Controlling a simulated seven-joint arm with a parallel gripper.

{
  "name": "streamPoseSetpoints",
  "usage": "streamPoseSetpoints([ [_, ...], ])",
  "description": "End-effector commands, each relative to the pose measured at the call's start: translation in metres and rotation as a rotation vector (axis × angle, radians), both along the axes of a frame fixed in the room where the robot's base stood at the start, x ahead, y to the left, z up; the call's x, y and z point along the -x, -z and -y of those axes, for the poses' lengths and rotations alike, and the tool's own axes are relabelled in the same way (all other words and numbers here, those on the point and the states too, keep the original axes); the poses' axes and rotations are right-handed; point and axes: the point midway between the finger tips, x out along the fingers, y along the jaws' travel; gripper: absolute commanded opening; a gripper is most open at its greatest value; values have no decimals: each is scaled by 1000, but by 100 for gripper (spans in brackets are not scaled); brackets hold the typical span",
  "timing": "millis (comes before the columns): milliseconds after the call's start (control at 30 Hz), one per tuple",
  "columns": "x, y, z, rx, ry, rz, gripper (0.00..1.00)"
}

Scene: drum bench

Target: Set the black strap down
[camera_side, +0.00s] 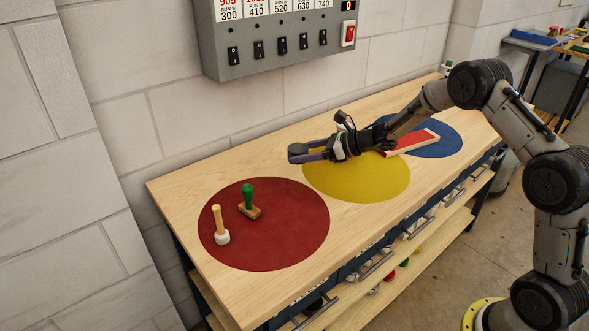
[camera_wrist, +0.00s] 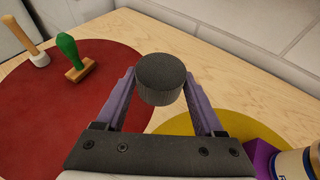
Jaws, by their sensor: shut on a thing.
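The black strap looks like a dark grey, round roll in the wrist view (camera_wrist: 161,80). It sits between the tips of my gripper's purple fingers. In the side view the strap (camera_side: 298,148) is at the end of my gripper (camera_side: 303,155), over the back-left edge of the yellow disc (camera_side: 365,185). My gripper is shut on it. It appears held above the bench; the exact height is hard to tell.
The red disc (camera_side: 285,245) holds a green-handled stamp (camera_side: 248,196) and a wooden-handled tool with a white end (camera_side: 218,225). A cream cylinder (camera_wrist: 292,162) and purple object (camera_wrist: 262,155) are close at lower right.

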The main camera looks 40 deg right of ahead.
Motion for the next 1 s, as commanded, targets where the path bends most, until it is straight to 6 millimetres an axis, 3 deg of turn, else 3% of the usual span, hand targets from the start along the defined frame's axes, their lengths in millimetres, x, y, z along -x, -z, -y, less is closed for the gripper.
streamPoseSetpoints([
  [100,-16,20,0,0,-1,-1,6],
  [233,-27,32,0,0,-1,1,6],
  [467,-35,42,1,0,-1,1,6],
  [700,-36,72,0,-1,-2,0,6],
  [1000,-37,74,1,0,-1,1,6],
])
